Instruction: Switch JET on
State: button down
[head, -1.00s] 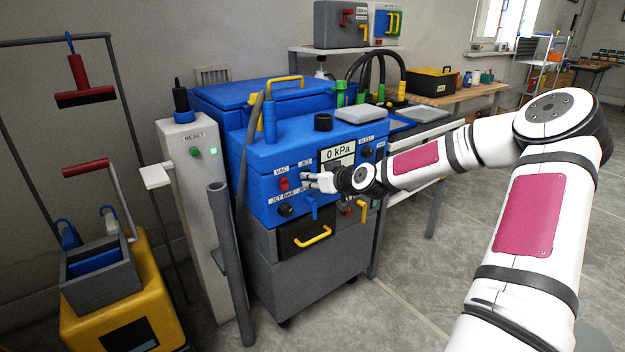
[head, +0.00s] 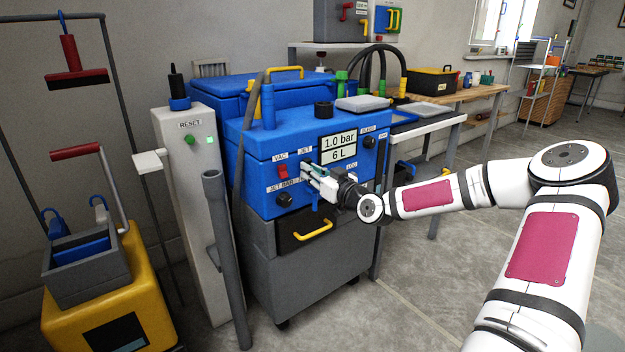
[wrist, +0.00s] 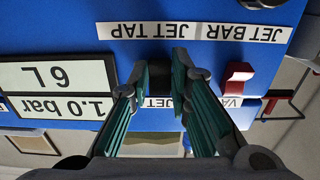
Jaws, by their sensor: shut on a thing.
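The blue machine's front panel (head: 265,185) carries the switches. The JET label (head: 304,151) is just above my gripper's fingertips (head: 307,168); the fingers cover the JET switch in the head view. In the upside-down wrist view, my gripper (wrist: 161,72) has its green-padded fingers on either side of a dark JET switch (wrist: 160,85), close against the panel. Its exact position is hard to tell. The red VAC switch (head: 283,172) is left of the fingers, and also shows in the wrist view (wrist: 237,75). The display (head: 338,148) reads 1.0 bar and 6 L.
The black JET BAR knob (head: 284,200) is below the VAC switch. A yellow drawer handle (head: 314,231) sticks out below the panel. A grey RESET post (head: 192,200) and a grey pipe (head: 225,250) stand left. The floor to the right is open.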

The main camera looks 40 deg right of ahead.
dwell(0.4)
jog(key=c, duration=1.5)
grip_release()
jog(key=s, duration=1.2)
jog(key=shift+d+f, duration=0.25)
